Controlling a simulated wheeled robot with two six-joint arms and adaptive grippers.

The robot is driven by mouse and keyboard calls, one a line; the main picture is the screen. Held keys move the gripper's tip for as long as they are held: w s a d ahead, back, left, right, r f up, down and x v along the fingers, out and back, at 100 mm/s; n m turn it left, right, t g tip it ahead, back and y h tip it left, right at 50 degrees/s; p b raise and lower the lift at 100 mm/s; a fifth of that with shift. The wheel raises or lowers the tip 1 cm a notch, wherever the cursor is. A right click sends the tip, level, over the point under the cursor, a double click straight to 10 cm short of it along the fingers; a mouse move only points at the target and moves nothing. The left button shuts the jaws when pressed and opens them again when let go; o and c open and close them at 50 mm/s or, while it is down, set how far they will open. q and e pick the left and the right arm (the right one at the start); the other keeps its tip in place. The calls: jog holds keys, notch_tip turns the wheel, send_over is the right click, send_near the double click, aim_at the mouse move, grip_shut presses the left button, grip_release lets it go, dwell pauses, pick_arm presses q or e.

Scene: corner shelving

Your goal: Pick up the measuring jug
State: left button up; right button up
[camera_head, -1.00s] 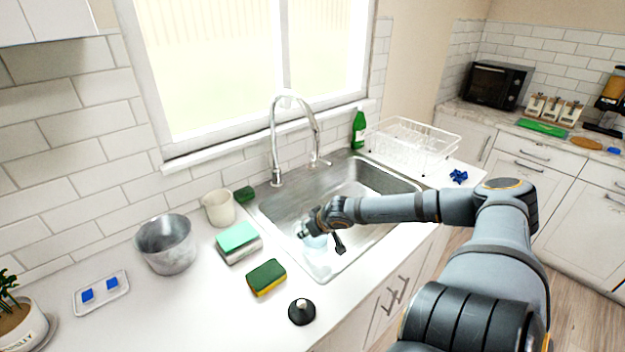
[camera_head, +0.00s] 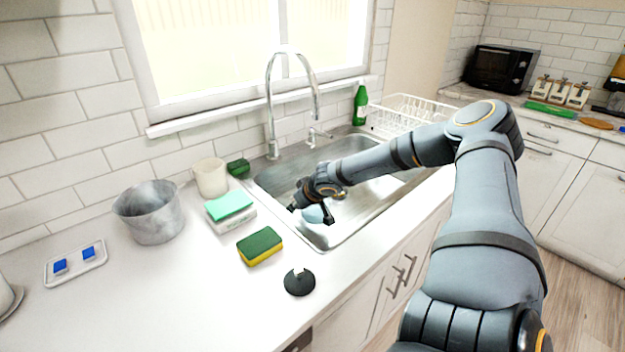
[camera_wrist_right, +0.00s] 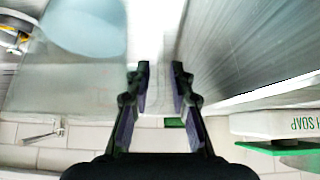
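The measuring jug (camera_head: 314,215) shows in the head view only as a small pale blue patch in the sink, largely hidden by my right gripper (camera_head: 311,212). In the right wrist view a see-through vessel with a pale blue part (camera_wrist_right: 88,25), which looks like the jug, fills the upper left. My right gripper (camera_wrist_right: 160,66) has its two fingers apart, with a pale gap between them and nothing clearly held. The jug lies beside the left finger; whether they touch I cannot tell. My left gripper is not in view.
The steel sink (camera_head: 345,236) has a tall tap (camera_head: 270,110) behind it. On the counter to the left are a yellow-green sponge (camera_head: 260,247), soap with a green sponge (camera_head: 230,205), a cream cup (camera_head: 210,178), a metal pot (camera_head: 152,215) and a black stopper (camera_head: 299,284).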

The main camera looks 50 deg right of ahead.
jog(key=shift+b+x, duration=0.55)
jog(key=shift+x, duration=0.9)
jog(key=shift+w+r, duration=0.1)
jog(key=shift+r, duration=0.05)
grip_shut()
